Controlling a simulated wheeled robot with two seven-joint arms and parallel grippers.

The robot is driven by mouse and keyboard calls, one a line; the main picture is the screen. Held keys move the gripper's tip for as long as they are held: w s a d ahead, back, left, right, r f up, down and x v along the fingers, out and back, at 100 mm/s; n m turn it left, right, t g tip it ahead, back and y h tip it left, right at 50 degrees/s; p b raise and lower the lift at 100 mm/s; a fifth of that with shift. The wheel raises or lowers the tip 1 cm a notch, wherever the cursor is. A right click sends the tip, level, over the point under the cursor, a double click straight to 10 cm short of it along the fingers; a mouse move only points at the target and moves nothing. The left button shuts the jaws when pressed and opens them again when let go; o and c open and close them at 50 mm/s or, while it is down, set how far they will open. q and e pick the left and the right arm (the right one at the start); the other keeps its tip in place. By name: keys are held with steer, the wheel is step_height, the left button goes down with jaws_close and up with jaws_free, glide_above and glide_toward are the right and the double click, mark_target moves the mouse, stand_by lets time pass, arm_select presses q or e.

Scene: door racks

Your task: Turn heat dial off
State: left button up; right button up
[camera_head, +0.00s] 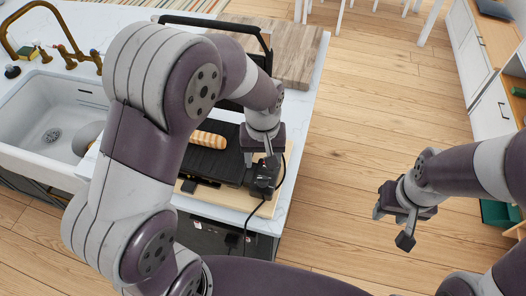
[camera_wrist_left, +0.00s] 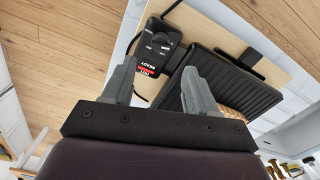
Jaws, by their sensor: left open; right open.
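The heat dial (camera_wrist_left: 163,48) is a small dark round knob on a black control box (camera_wrist_left: 150,62) with white lettering and a red label. The box also shows in the head view (camera_head: 264,176), at the right side of a black ribbed grill (camera_head: 212,165). In the head view the left gripper (camera_head: 264,155) partly covers the box, and the dial cannot be made out. My right gripper (camera_head: 391,226) is open and empty over the floor.
A bread loaf (camera_head: 208,139) lies on the grill, whose lid stands raised behind. The grill sits on a wooden board (camera_head: 262,208) on a white counter. A black cable (camera_head: 247,228) hangs off the front. A sink (camera_head: 45,110) is at left. Open floor lies right.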

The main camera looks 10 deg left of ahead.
arm_select(q)
steer(key=shift+r, duration=2.25)
